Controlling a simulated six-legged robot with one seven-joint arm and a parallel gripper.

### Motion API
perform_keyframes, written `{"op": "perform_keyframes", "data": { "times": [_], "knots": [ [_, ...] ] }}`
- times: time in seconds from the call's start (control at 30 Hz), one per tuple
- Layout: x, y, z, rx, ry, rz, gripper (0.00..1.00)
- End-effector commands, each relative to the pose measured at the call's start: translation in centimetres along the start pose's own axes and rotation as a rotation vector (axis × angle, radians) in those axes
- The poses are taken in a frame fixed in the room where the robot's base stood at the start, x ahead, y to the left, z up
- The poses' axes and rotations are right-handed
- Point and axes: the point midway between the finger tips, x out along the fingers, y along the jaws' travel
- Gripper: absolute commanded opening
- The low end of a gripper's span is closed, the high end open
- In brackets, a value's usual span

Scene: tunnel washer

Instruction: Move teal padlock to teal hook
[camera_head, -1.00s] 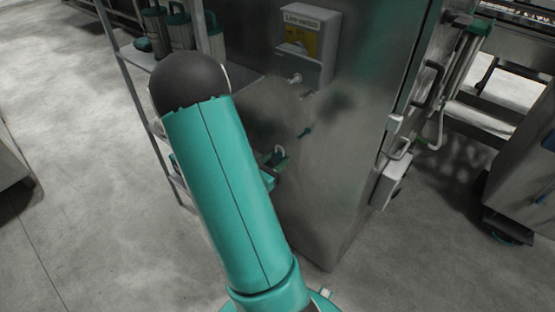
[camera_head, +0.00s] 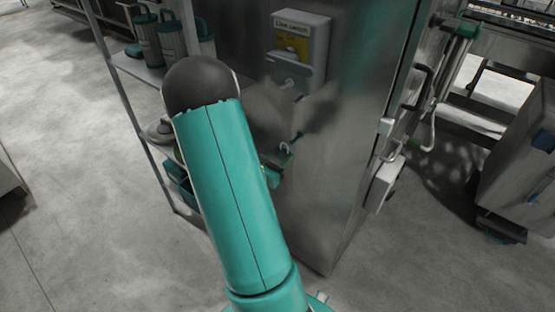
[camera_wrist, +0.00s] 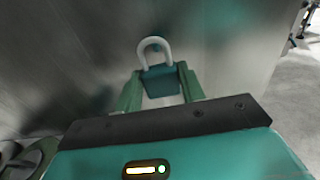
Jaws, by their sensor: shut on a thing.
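The teal padlock (camera_wrist: 161,81) is held between the fingers of my gripper (camera_wrist: 160,90) in the wrist view. Its pale shackle points up, away from the gripper. In the head view the padlock's shackle (camera_head: 285,147) shows just right of my arm, and my gripper (camera_head: 277,163) is partly hidden by the arm. A small teal hook (camera_head: 299,135) sticks out of the metal panel, slightly above and right of the shackle. In the wrist view a small dark teal spot shows inside the shackle loop; I cannot tell whether the shackle touches the hook.
A grey switch box (camera_head: 299,48) with a yellow label is on the panel (camera_head: 350,100) above the hook. A pale peg (camera_head: 287,84) sits below the box. A shelf (camera_head: 135,68) with teal canisters stands left. Pipes and a white box (camera_head: 385,182) line the panel's right edge.

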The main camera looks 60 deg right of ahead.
Motion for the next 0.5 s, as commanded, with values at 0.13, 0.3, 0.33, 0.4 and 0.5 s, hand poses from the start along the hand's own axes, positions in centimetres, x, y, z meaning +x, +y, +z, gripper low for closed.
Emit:
{"op": "perform_keyframes", "data": {
  "times": [0.13,0.3,0.33,0.4,0.5],
  "knots": [
    [0.9,0.0,0.1,0.001,-0.001,-0.001,0.15],
    [1.8,0.0,0.1,0.001,0.0,0.0,0.15],
    [1.9,0.0,0.1,0.001,0.0,0.0,0.15],
    [2.3,0.0,0.1,0.001,0.0,0.0,0.15],
    [2.9,0.0,0.2,0.001,-0.001,-0.001,0.15]
  ]
}}
